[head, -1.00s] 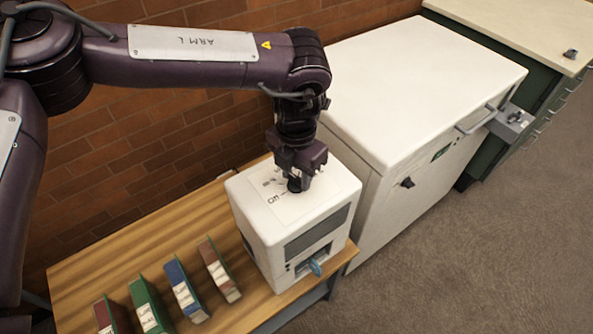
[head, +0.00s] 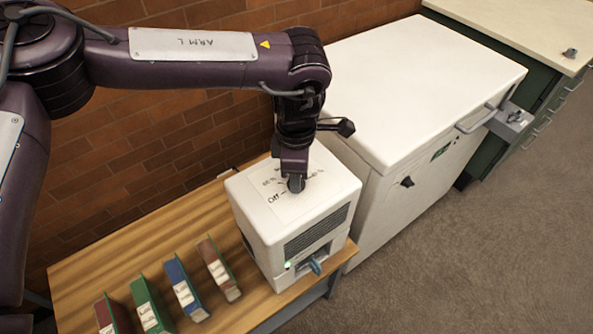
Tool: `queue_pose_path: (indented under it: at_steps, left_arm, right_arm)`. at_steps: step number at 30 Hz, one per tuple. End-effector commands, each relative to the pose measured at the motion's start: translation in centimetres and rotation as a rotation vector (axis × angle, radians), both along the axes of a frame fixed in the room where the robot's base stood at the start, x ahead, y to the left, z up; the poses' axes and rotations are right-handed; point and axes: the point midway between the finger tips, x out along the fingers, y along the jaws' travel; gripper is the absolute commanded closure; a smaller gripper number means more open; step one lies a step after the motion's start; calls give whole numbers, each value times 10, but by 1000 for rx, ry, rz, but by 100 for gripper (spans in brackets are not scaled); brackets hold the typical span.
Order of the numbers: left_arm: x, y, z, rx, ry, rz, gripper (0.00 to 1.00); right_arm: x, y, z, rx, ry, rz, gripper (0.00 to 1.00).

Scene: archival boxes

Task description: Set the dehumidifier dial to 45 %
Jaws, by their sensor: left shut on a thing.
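The dehumidifier (head: 262,225) is a white box on the wooden table, with a dial on its top panel. Printed marks surround the dial, and "Off" (head: 275,197) is readable on the near left; the other marks are partly covered or too small to read surely. My left gripper (head: 295,184) points down and is shut on the dark dial knob (head: 296,187). The knob is mostly hidden, so its setting cannot be read. A small green light (head: 288,265) glows on the front. My right gripper is not in view.
Several coloured binders (head: 182,290) stand on the wooden table (head: 95,262) left of the dehumidifier. A large white chest (head: 420,85) with a handle and black knob stands close on the right. A brick wall is behind; a green cabinet (head: 540,100) stands far right.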

Motion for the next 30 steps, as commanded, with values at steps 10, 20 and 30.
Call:
queue_pose_path:
  at_steps: [10, 20, 30]
  left_arm:
    - [1, 0, 1, -1, -4, -327, 86]
    - [1, 0, 1, -1, -2, -620, 86]
    - [1, -1, 2, -1, -3, -819, 86]
  right_arm:
    - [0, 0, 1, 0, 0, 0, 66]
    - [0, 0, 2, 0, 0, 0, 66]
    - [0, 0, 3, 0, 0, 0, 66]
